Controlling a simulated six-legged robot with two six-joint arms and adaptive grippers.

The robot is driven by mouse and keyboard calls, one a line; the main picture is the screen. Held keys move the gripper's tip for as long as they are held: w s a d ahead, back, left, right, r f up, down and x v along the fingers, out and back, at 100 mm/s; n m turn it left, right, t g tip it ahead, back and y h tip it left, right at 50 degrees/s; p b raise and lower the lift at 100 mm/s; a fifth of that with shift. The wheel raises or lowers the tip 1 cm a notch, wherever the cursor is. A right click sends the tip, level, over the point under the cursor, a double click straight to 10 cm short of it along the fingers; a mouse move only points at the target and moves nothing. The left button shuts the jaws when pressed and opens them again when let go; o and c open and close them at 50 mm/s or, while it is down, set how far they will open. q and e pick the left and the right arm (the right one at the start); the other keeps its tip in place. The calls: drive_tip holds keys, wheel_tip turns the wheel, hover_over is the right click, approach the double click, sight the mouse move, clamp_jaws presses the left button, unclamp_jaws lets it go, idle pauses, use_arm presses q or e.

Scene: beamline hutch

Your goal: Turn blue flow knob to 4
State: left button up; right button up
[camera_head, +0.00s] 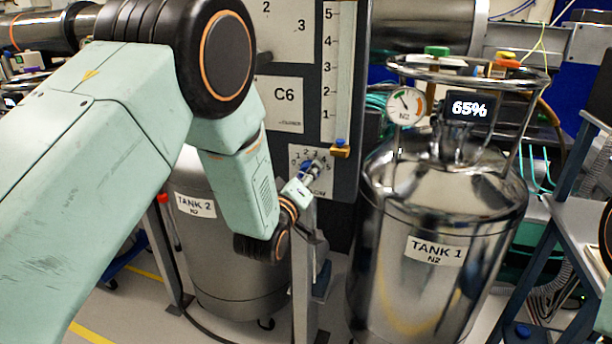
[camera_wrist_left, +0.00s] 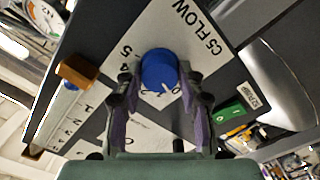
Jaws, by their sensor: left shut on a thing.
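The blue flow knob (camera_wrist_left: 158,70) sits on a white dial plate (camera_wrist_left: 188,45) marked "C5 FLOW". My left gripper (camera_wrist_left: 161,80) has a finger on each side of the knob and is shut on it. A white pointer mark shows on the knob's near side in the wrist view. The digits 4 and 5 show left of the knob; the fingers hide part of the scale, and I cannot tell the exact reading. In the head view, my left gripper (camera_head: 309,173) is at the dial plate (camera_head: 322,158), largely covering the knob. My right gripper is out of view.
A flow tube (camera_head: 338,70) with a 1 to 5 scale and a tan block (camera_head: 340,152) is just above the dial. The shiny Tank 1 (camera_head: 432,285) with a 65% display stands to the right. Tank 2 (camera_head: 235,270) stands below my left arm.

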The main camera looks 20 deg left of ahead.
use_arm(q)
drive_tip(key=c, duration=0.4)
drive_tip(key=shift+m, duration=0.4)
drive_tip(key=m+p, duration=0.1)
drive_tip(key=m, duration=2.1)
drive_tip(key=shift+f+m, duration=0.1)
drive_tip(key=shift+m, duration=0.3)
drive_tip(key=o, duration=1.2)
